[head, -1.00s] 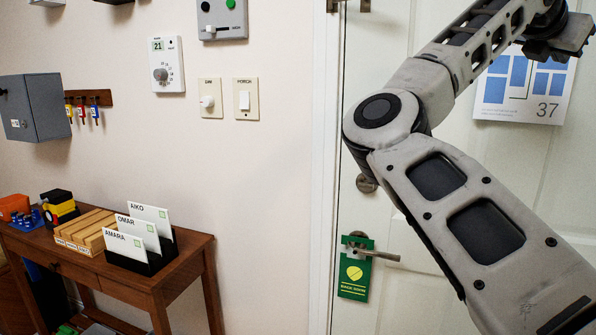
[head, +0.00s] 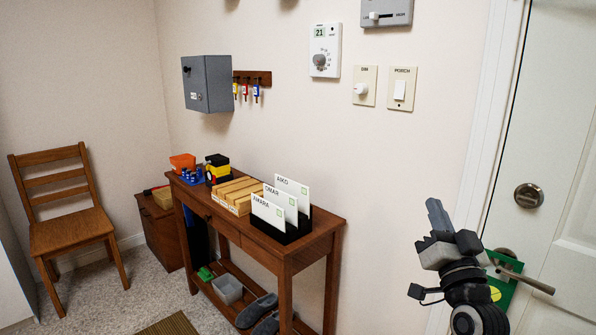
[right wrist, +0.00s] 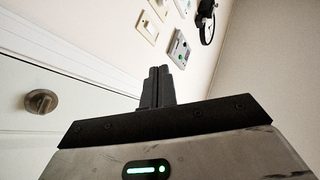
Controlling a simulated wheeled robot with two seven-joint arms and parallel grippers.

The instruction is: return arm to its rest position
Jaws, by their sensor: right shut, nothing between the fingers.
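My right gripper (head: 437,218) is in the lower right of the head view, in front of the wall and the door edge, with its fingers pointing up. It is shut and empty. In the right wrist view its closed fingers (right wrist: 158,86) stand together with nothing between them. The gripper partly covers the door handle (head: 525,277) and the green hanger (head: 498,290) in the head view; I cannot tell the gap in depth between them. My left gripper is not in view.
A wooden console table (head: 325,232) holds a black card holder (head: 283,235) with name cards and a wooden tray. A grey key box (head: 208,83), a thermostat (head: 325,50) and switches (head: 402,89) are on the wall. A chair (head: 68,225) stands at left. The white door (head: 550,130) is at right.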

